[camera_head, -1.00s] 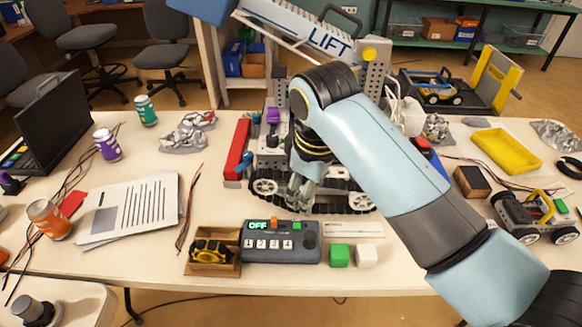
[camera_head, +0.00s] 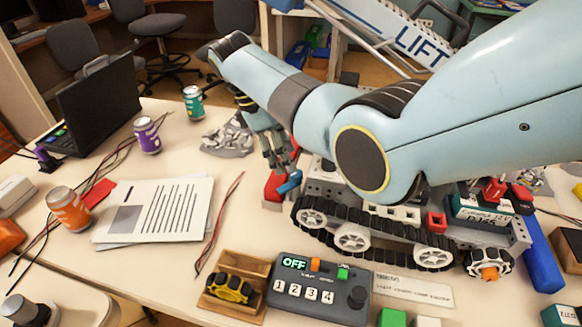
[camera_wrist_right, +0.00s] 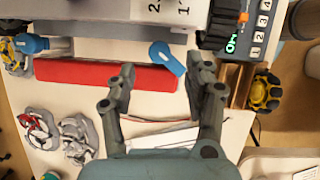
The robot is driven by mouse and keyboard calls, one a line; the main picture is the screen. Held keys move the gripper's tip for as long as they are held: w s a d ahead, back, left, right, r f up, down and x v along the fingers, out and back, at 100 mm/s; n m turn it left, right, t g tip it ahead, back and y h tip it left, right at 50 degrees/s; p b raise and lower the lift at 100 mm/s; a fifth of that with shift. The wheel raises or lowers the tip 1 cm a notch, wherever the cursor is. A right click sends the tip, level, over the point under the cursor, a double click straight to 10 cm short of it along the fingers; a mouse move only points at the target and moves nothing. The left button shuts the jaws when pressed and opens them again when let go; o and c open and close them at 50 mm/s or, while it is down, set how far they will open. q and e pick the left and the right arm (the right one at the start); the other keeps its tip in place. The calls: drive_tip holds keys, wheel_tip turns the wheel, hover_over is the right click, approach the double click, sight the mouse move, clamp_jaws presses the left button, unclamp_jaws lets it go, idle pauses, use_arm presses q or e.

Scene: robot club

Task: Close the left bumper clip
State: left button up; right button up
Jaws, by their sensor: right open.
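The long red bumper (camera_wrist_right: 90,75) lies along the end of the tracked robot. In the head view my right arm hides most of it, and only its near end (camera_head: 273,188) shows. A blue clip (camera_head: 289,182) sits at that near end. In the right wrist view this clip (camera_wrist_right: 167,58) is angled across the bumper's end. A second blue clip (camera_wrist_right: 30,44) is at the far end. My right gripper (camera_head: 274,160) is open and empty above the near end. In the wrist view its fingers (camera_wrist_right: 161,78) are spread around the near clip's side, apparently not touching it. My left gripper is not in view.
The tracked robot (camera_head: 352,240) stands right of the bumper. A control box reading OFF (camera_head: 318,290) and a wooden tray with a yellow-black wheel (camera_head: 232,288) are in front.

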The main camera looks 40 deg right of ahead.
sight(295, 173)
drive_tip(key=x, duration=0.4)
drive_tip(key=shift+f, duration=0.1)
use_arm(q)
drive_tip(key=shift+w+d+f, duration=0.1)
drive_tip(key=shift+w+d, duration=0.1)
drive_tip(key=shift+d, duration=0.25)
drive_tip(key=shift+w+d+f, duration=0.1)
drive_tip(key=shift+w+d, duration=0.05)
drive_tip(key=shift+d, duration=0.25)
use_arm(e)
drive_tip(key=shift+s+d+f, duration=0.1)
drive_tip(key=shift+d+f, duration=0.05)
drive_tip(key=shift+f, duration=0.25)
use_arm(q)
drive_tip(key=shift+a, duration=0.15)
use_arm(e)
drive_tip(key=shift+c, duration=0.3)
drive_tip(key=c, duration=0.5)
clamp_jaws()
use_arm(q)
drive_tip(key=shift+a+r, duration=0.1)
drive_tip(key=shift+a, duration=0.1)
